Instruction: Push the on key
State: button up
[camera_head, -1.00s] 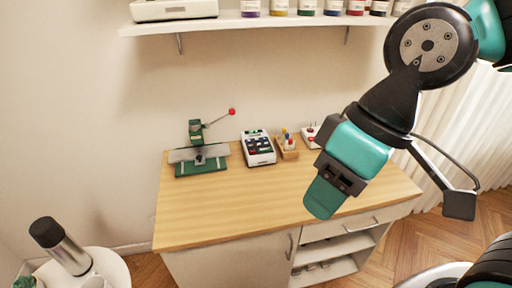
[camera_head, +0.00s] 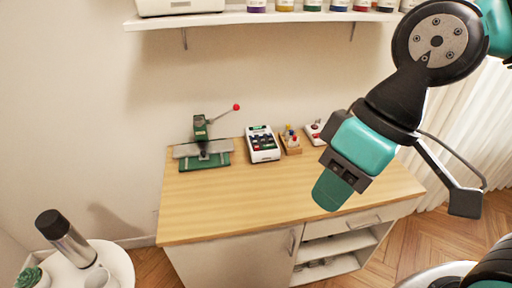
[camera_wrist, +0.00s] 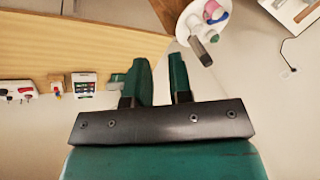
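A white keypad device (camera_head: 263,144) with dark, green and red keys sits at the back of the wooden table; it also shows in the wrist view (camera_wrist: 84,84). A smaller white device (camera_head: 315,133) with red parts stands to its right, partly hidden behind my arm; it shows in the wrist view too (camera_wrist: 18,90). Key labels are too small to read, so I cannot tell which key is the on key. My gripper (camera_head: 332,190) points down in front of and right of the keypad device, touching nothing. In the wrist view its green fingers (camera_wrist: 160,78) are apart and empty.
A green press (camera_head: 203,158) with a red-knobbed lever stands left of the keypad. A small wooden holder (camera_head: 291,147) sits between the two devices. A shelf (camera_head: 260,18) with jars hangs above. The table's front half (camera_head: 230,210) is clear. A round white stand (camera_head: 115,266) is at lower left.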

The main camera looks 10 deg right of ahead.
grip_shut()
dwell(0.4)
jog(key=shift+f, duration=0.1)
dwell(0.9)
jog(key=shift+f+b, duration=0.25)
jog(key=shift+b, duration=0.1)
